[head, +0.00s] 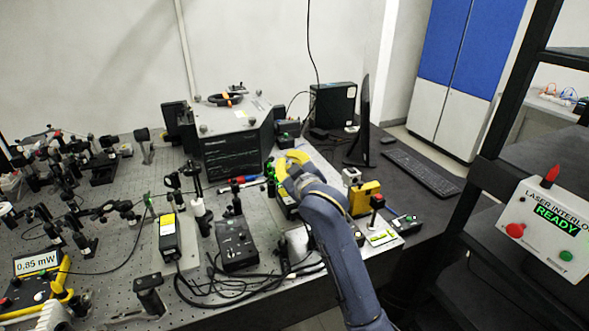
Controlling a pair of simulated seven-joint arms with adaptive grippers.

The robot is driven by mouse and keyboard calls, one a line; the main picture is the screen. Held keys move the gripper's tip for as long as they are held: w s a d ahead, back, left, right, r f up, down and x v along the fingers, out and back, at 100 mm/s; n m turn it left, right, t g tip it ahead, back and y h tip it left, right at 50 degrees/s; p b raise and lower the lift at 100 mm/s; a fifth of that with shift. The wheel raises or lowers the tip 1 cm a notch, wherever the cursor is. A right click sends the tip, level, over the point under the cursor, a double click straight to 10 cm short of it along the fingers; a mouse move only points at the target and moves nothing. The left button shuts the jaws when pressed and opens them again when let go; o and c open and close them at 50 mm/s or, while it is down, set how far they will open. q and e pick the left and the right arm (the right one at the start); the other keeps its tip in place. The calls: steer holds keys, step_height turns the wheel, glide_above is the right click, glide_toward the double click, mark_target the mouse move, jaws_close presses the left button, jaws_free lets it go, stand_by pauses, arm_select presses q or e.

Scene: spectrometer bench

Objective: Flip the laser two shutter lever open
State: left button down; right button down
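My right gripper (283,178) is over the right half of the optical table, beside the large dark spectrometer box. My blue-grey wrist and the yellow ring at its end cover the fingers, so I cannot see what they touch or how far apart they are. A small dark unit (272,177) with a green glow is partly hidden beside the gripper. A black box with a yellow label (168,238) and a yellow module (364,198) stand on either side. I cannot tell which unit is laser two, and no shutter lever can be made out. My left gripper is not in view.
The optical table (130,175) is crowded with optics mounts on the left. A black controller (237,244) with loose cables lies in front. A monitor (360,120) and keyboard (420,172) are at the right. The interlock box (545,225) reads READY; a power meter (37,264) reads 0.85 mW.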

steer(key=shift+x, duration=1.15)
steer(key=shift+s+d+f, duration=0.55)
steer(key=shift+d+f, duration=0.05)
steer(key=shift+d, duration=0.05)
steer(key=shift+s+d+f, duration=0.5)
steer(key=shift+d+f, duration=0.1)
steer(key=shift+d, duration=0.05)
steer(key=shift+d+f+m, duration=0.5)
steer(key=shift+d+m, duration=0.05)
steer(key=shift+m, duration=0.05)
steer(key=shift+d+f+m, duration=0.15)
steer(key=shift+m, duration=0.25)
steer(key=shift+w, duration=0.1)
